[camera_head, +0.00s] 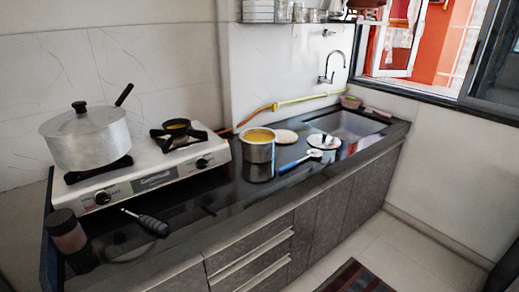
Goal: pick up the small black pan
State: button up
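My gripper is not in view.
The stove stands on a glossy black counter (215,200). A metal pot with yellow contents (258,146), a plate (325,142) and a blue-handled utensil (300,160) are to the right. Floor (410,240) is open.

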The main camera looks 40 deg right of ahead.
aim_at(175, 127)
jog(key=z, duration=0.35)
jog(key=i+j+z, duration=0.15)
jog(key=z, duration=0.2)
jog(key=i+j+z, duration=0.2)
jog(key=z, duration=0.15)
jog(key=i+j+z, duration=0.15)
jog(key=z, duration=0.2)
jog(key=j, duration=0.1)
